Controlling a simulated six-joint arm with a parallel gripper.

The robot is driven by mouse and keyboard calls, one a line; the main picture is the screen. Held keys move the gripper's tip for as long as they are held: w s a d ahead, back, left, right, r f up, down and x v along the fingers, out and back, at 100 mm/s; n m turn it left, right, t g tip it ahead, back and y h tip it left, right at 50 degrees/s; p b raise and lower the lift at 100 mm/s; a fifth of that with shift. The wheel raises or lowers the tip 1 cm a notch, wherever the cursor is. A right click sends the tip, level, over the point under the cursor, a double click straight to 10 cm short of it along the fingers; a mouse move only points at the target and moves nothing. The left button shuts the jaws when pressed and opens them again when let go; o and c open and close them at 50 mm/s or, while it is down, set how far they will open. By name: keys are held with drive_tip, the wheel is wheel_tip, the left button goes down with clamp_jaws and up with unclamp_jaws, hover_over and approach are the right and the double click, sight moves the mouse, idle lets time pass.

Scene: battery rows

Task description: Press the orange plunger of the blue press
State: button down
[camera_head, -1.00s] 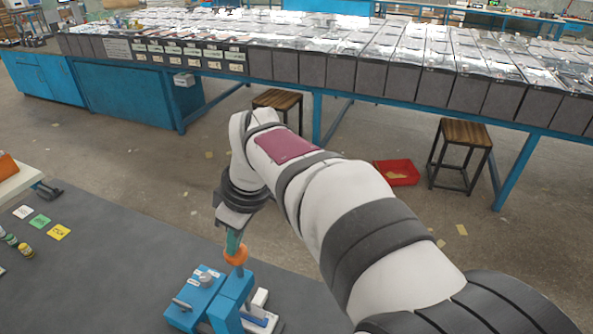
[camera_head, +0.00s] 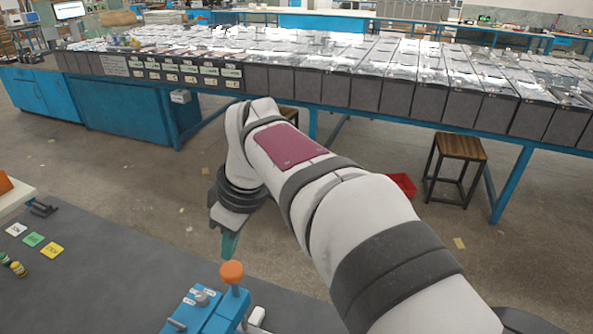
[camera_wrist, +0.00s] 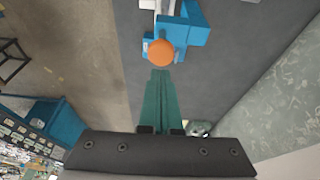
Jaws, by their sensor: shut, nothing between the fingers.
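The blue press (camera_head: 208,312) stands on the dark table at the bottom of the head view. Its orange plunger (camera_head: 232,272) stands up on top, uncovered. In the wrist view the round orange plunger (camera_wrist: 161,53) shows just beyond my fingertips, with the blue press (camera_wrist: 196,26) around and behind it. My gripper (camera_head: 230,245) has green fingers that are shut and empty. In the wrist view the closed fingers (camera_wrist: 160,75) point toward the plunger.
A red bin (camera_head: 404,184) and a wooden stool (camera_head: 457,150) stand on the floor beyond. The table between cards and press is clear.

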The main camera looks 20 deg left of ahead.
drive_tip(key=v, duration=0.8)
drive_tip(key=shift+a, duration=0.15)
drive_tip(key=s+d+f+m, duration=0.2)
drive_tip(key=d+f+m, duration=0.1)
drive_tip(key=d+m, duration=0.3)
drive_tip(key=s+d+f+m+h, duration=0.15)
drive_tip(key=d+m, duration=0.25)
drive_tip(key=d, duration=0.4)
drive_tip(key=s+d+f+m, duration=0.2)
drive_tip(key=d+f+m, duration=0.15)
drive_tip(key=d, duration=0.35)
drive_tip(key=s+d+f+m, duration=0.7)
drive_tip(key=s+f+m, duration=0.1)
drive_tip(key=s+m, duration=0.2)
drive_tip(key=shift+s+d+f, duration=0.15)
drive_tip(key=shift+s+d, duration=0.05)
drive_tip(key=shift+s, duration=0.05)
